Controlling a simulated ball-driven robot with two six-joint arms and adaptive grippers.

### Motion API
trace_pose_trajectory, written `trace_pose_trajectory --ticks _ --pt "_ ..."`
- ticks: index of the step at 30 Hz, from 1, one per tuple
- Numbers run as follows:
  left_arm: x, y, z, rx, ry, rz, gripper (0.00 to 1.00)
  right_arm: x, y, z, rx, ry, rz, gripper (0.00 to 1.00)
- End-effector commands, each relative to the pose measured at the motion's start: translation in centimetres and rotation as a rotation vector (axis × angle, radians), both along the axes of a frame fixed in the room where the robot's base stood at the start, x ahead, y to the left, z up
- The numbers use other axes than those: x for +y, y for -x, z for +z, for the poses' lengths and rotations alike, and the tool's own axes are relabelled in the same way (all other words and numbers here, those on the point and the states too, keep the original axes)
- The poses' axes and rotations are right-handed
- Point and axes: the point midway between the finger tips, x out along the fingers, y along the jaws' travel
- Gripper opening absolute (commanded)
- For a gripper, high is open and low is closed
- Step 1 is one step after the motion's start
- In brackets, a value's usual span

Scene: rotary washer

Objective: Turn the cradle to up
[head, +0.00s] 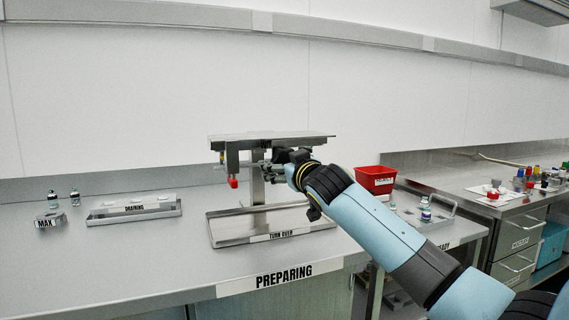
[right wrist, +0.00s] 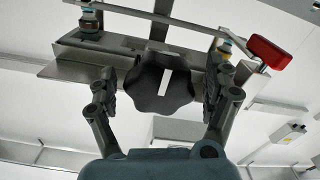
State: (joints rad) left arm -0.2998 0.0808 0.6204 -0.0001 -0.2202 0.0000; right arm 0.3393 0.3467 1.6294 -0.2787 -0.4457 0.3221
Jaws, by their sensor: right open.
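The rotary washer stands on the bench in the head view, a metal stand with a flat top plate (head: 275,137) over a tray labelled TURN OVER (head: 225,230). A dark lobed knob (right wrist: 150,92) with a white stripe shows in the right wrist view, in front of the metal cradle (right wrist: 70,62). Small vials (right wrist: 90,22) (right wrist: 225,46) sit at the cradle's two ends, beside a red handle (right wrist: 270,52). My right gripper (head: 272,160) is open, its fingers on either side of the knob, apart from it. It hides part of the washer in the head view. My left gripper is out of view.
A DRAINING rack (head: 130,212) and small vials by a MAX sign (head: 46,222) stand at the left. A red bin (head: 375,181) and a metal tray (head: 438,218) are at the right.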

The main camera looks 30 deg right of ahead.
Motion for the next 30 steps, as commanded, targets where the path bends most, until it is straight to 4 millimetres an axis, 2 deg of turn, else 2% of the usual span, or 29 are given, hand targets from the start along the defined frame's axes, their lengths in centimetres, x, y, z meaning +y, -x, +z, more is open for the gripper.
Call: trace_pose_trajectory --ticks 10,11,27,29,30 --pt "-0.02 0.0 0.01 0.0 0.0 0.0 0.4 -0.1 -0.57 -0.01 0.0 0.0 0.001 0.84" --pt "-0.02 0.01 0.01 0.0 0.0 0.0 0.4 -0.1 -0.57 -0.01 0.0 0.0 0.001 0.82" --pt "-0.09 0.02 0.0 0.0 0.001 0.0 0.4 -0.09 -0.54 -0.02 0.0 0.0 0.001 0.11" --pt "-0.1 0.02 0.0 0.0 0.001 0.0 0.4 -0.09 -0.54 -0.02 0.0 0.0 0.001 0.03" --pt "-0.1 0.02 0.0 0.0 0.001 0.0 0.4 -0.09 -0.54 -0.02 0.0 -0.001 0.001 0.03"
